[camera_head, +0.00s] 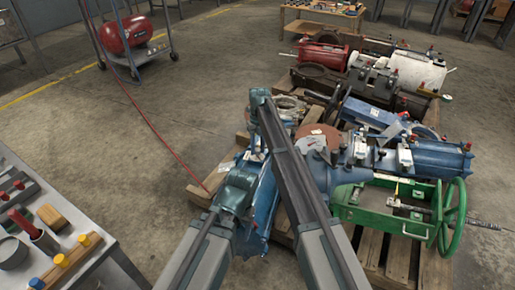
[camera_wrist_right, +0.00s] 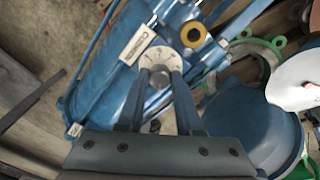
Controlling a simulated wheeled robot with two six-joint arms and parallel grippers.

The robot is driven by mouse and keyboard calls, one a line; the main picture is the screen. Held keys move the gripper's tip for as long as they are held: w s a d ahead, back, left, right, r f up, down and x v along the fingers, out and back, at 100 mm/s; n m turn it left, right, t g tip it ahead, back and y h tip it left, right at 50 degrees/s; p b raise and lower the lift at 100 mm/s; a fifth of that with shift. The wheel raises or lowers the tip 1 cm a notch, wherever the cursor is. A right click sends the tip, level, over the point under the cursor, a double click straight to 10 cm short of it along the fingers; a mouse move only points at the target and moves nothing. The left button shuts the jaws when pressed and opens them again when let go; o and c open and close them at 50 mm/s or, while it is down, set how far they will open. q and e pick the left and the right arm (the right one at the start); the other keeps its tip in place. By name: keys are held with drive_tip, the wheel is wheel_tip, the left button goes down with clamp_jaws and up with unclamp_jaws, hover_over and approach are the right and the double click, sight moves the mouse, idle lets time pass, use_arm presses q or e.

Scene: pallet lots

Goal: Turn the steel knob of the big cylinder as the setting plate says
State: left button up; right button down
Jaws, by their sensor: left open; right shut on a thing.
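The big cylinder shows as a long blue body in the right wrist view (camera_wrist_right: 112,92) and, partly hidden by my arms, in the head view (camera_head: 264,205). My right gripper (camera_wrist_right: 160,84) is shut on the steel knob (camera_wrist_right: 158,78), a small grey piece between its fingertips. A pale round dial (camera_wrist_right: 157,57) with dark marks sits around the knob. A white setting plate (camera_wrist_right: 137,45) with dark print, too small to read, lies beside it. My left gripper (camera_head: 238,185) is open at the cylinder's left side in the head view; its fingertips are hard to make out.
Blue machine parts and a green frame with a handwheel (camera_head: 453,215) crowd the wooden pallet on the right. A red cylinder and a white one (camera_head: 422,72) lie behind. A workbench (camera_head: 85,262) stands lower left. A red hose (camera_head: 150,120) crosses the clear floor.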

drive_tip(key=c, duration=0.6)
unclamp_jaws()
drive_tip(key=r+p, duration=0.4)
drive_tip(key=w+r+p, duration=0.1)
drive_tip(key=r+p, duration=0.4)
drive_tip(key=w+r+p, duration=0.1)
drive_tip(key=r+p, duration=0.3)
drive_tip(key=shift+d+r+p, duration=0.2)
drive_tip(key=shift+r+p, duration=0.15)
drive_tip(key=shift+s, duration=0.1)
